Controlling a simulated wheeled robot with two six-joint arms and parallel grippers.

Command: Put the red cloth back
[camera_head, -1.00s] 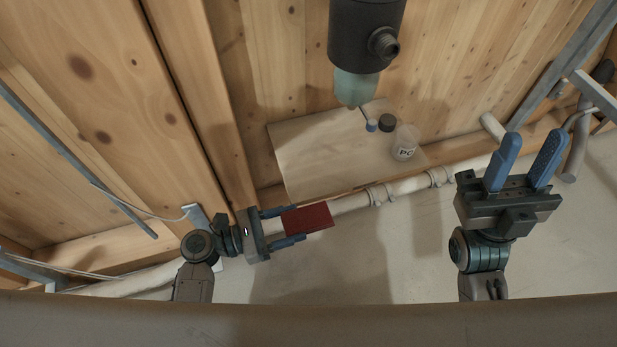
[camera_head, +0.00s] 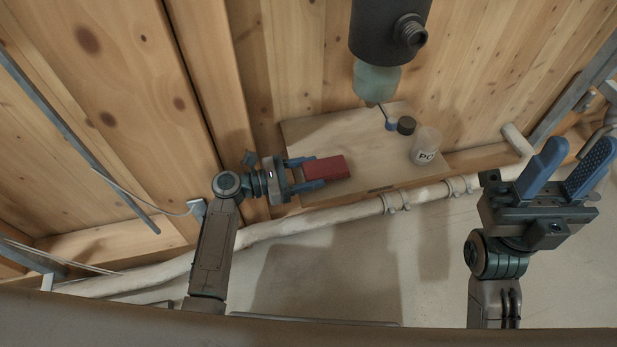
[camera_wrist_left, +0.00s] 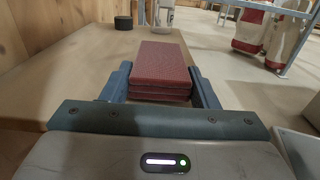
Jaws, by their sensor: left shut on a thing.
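The red cloth (camera_head: 326,167) is a flat folded stack. My left gripper (camera_head: 308,172) is shut on it and holds it over the left part of the pale wooden board (camera_head: 352,135). In the left wrist view the cloth (camera_wrist_left: 161,66) lies level between the two blue fingers, its layers stacked. Whether the cloth touches the board is hard to tell. My right gripper (camera_head: 567,170) is at the right, its blue fingers apart and empty, away from the cloth.
A pale pipe (camera_head: 320,220) runs along the front.

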